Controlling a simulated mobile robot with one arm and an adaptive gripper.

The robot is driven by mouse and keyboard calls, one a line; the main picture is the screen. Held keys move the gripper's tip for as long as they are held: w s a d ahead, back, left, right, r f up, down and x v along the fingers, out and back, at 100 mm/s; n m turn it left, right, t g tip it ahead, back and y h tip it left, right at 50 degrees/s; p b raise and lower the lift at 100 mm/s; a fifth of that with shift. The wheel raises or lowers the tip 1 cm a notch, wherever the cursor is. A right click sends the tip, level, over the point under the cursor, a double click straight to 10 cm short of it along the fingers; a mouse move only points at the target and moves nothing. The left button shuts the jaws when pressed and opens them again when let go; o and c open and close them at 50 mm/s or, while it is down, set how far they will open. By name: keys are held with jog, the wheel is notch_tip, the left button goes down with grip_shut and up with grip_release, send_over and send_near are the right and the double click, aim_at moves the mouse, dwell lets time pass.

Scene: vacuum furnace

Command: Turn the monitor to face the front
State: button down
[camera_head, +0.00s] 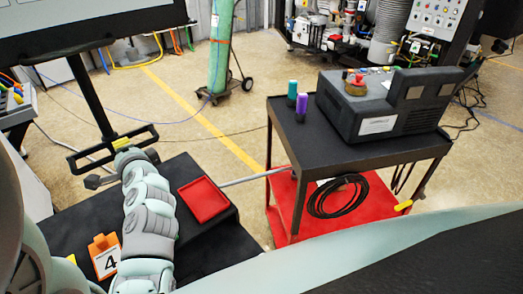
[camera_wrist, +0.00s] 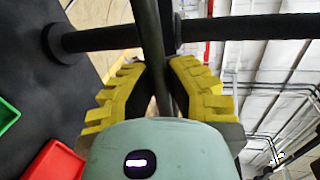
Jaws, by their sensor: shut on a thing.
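The monitor (camera_head: 92,22) is at the top left of the head view, cut off by the frame edge. It has a dark frame and a pale screen. A dark pole (camera_head: 91,90) runs down from it to a black rectangular handle frame (camera_head: 83,165). My gripper (camera_head: 122,145), with yellow fingers, is at the right part of this handle frame. In the wrist view, my gripper (camera_wrist: 160,72) has its yellow toothed fingers on both sides of a dark bar (camera_wrist: 150,28) of the handle and is shut on it.
Below my arm is a black surface with a red tray (camera_head: 204,200) and an orange marker numbered 4 (camera_head: 105,256). A red and black cart (camera_head: 330,158) stands right, carrying a dark machine and two small bottles. A green cylinder (camera_head: 220,50) stands behind. Open floor lies between.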

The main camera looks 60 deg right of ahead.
jog(key=shift+s+d, duration=0.1)
jog(key=shift+d, duration=0.05)
jog(key=c, duration=0.9)
grip_release()
jog(key=shift+c, duration=0.2)
jog(key=v, duration=1.2)
